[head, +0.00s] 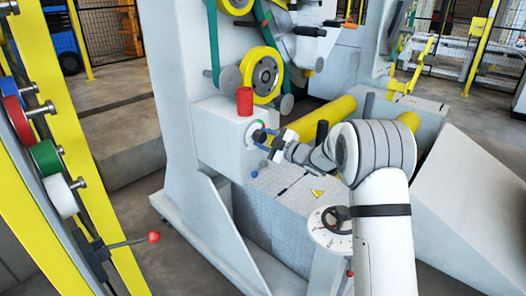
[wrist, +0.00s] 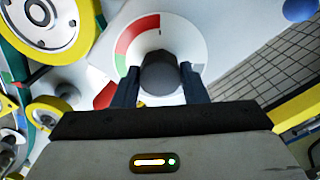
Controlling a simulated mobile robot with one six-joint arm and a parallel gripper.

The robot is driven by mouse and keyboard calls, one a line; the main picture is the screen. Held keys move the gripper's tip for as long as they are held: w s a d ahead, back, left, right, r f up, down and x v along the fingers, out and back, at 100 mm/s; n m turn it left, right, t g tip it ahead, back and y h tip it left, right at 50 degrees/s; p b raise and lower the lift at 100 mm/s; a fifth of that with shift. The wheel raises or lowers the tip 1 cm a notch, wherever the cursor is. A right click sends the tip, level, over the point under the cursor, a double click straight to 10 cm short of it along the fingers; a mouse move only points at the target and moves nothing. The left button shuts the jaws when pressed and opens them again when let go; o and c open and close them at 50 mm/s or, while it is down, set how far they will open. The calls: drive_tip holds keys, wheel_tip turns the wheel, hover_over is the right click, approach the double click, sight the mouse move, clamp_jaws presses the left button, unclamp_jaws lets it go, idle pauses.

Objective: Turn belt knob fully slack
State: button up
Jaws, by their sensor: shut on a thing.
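The belt knob (wrist: 160,75) is a dark round knob in front of a white dial (wrist: 196,45) with a red arc at its upper left and a green patch at its lower left. My gripper (wrist: 158,88) is shut on the knob, one dark finger on each side of it. A short dark mark shows at the top of the dial. In the head view the dial (head: 250,134) is on the side of a white box, and my gripper (head: 266,137) reaches it from the right. The knob's pointer, if any, cannot be made out.
A red cylinder (head: 244,101) stands on top of the white box (head: 217,135). Yellow wheels (head: 262,75) with a green belt (head: 213,45) are above. A red-tipped lever (head: 153,237) stands at lower left.

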drive_tip(key=n+b, duration=0.4)
drive_tip(key=b, duration=0.1)
drive_tip(key=n+b, duration=0.2)
drive_tip(key=shift+d+f+b, duration=0.1)
drive_tip(key=shift+f+b, duration=0.25)
drive_tip(key=shift+b, duration=0.05)
drive_tip(key=n+b, duration=0.3)
drive_tip(key=n, duration=0.1)
drive_tip(key=shift+r+b, duration=0.2)
drive_tip(key=shift+b, duration=0.2)
drive_tip(key=o, duration=1)
drive_tip(key=shift+r, duration=0.15)
drive_tip(key=shift+s+d, duration=0.15)
drive_tip(key=shift+d, duration=0.1)
drive_tip(key=p+v, duration=0.1)
drive_tip(key=v, duration=0.6)
